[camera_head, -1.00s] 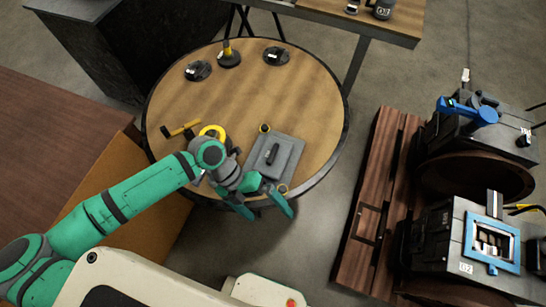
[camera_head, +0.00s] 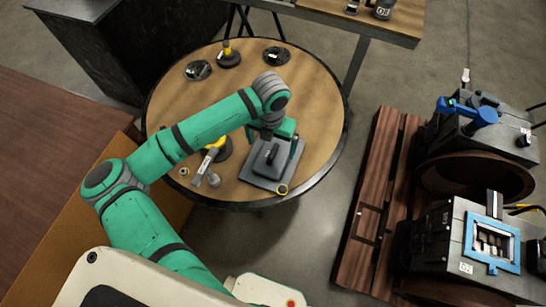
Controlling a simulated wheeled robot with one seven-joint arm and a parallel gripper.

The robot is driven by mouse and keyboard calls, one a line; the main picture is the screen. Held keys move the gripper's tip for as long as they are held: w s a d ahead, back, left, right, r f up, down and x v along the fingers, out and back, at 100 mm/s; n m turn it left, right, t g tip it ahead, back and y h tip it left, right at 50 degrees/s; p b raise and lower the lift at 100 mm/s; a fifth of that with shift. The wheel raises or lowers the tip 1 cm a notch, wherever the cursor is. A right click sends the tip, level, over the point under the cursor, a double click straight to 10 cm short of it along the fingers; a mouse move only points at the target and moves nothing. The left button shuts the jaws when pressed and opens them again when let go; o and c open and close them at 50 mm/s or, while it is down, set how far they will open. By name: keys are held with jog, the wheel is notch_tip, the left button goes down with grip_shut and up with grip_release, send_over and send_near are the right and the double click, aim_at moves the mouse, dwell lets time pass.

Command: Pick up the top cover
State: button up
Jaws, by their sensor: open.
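The top cover (camera_head: 263,171) looks to be the grey square plate with a dark upright handle, lying flat on the round wooden table (camera_head: 318,107) near its front right edge. My gripper (camera_head: 276,140) points down over the far part of the cover, close to the handle. Its green fingers are apart, with nothing visibly held between them. I cannot tell whether the fingers touch the cover. My arm hides part of the table's left side.
A grey and yellow tool (camera_head: 208,162) lies left of the cover. Black round parts (camera_head: 198,70) stand at the table's back. Right of the table is a wooden pallet (camera_head: 368,205) beside engine blocks (camera_head: 478,235), one with a blue frame.

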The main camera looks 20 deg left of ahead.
aim_at(273, 152)
jog(key=shift+d+f, duration=0.15)
jog(key=shift+f, duration=1)
jog(key=shift+d+f, duration=0.15)
jog(key=shift+f, duration=0.95)
jog(key=shift+a+f, duration=0.1)
jog(key=shift+f, duration=0.6)
jog(key=shift+w, duration=0.1)
jog(key=c, duration=1.4)
